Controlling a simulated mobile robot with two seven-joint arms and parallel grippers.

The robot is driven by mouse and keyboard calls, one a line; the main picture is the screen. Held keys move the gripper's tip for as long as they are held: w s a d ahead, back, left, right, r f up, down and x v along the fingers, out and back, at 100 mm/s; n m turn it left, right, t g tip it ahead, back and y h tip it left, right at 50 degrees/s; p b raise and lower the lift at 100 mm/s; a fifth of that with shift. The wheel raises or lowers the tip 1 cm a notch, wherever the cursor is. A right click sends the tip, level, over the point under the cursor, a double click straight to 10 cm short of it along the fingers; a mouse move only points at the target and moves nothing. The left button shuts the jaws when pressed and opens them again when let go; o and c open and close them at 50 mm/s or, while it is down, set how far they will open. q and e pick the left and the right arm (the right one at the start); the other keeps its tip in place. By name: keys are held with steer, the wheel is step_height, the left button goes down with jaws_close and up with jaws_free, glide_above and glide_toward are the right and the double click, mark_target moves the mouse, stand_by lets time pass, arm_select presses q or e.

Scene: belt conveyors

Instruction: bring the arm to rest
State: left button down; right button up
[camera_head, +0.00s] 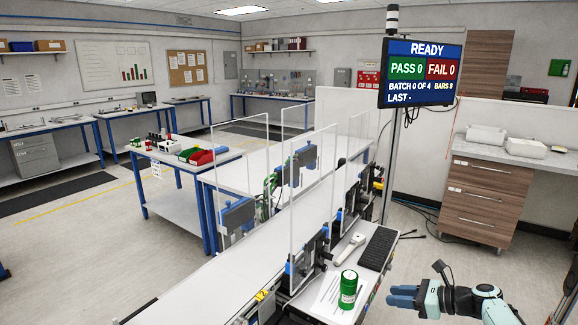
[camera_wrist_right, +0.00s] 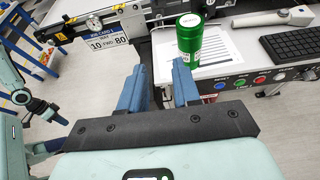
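My right gripper (camera_head: 391,296) is at the lower right of the head view, to the right of the green canister and apart from it. In the right wrist view, its two blue fingers stand apart with nothing between them (camera_wrist_right: 158,88), so it is open and empty. The green canister (camera_head: 348,290) stands upright on a white sheet at the conveyor's side shelf; it also shows in the wrist view (camera_wrist_right: 190,42), beyond the right-hand finger. My left gripper does not show in the head view.
A handheld scanner (camera_head: 350,248) and a black keyboard (camera_head: 379,248) lie past the canister. Clear upright panels line the conveyor (camera_head: 210,285). A status screen (camera_head: 421,73) reads READY. A wooden drawer cabinet (camera_head: 486,190) stands at right. Floor beside my right gripper is open.

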steer(key=s+a+f+n+g+h, duration=0.2)
steer(key=s+f, duration=0.2)
steer(key=f, duration=0.6)
steer(key=s+a+f+n+g+h, duration=0.15)
steer(key=s+f, duration=0.25)
steer(key=f, duration=0.7)
steer(key=s+a+f+n+g+h, duration=0.2)
steer(key=s+a+f, duration=0.15)
steer(key=f, duration=0.65)
steer(key=s+a+f+n+g+h, duration=0.1)
steer(key=s+a+f+n, duration=0.1)
steer(key=s+f+n, duration=0.45)
steer(key=s+a+f+n+g+h, duration=0.1)
steer(key=s+a+f+n, duration=0.15)
steer(key=s, duration=0.75)
steer(key=s+a+n, duration=0.5)
steer(key=s+n, duration=0.1)
steer(key=s, duration=0.6)
steer(key=shift+s+f+n, duration=0.25)
steer(key=shift+f+n, duration=0.1)
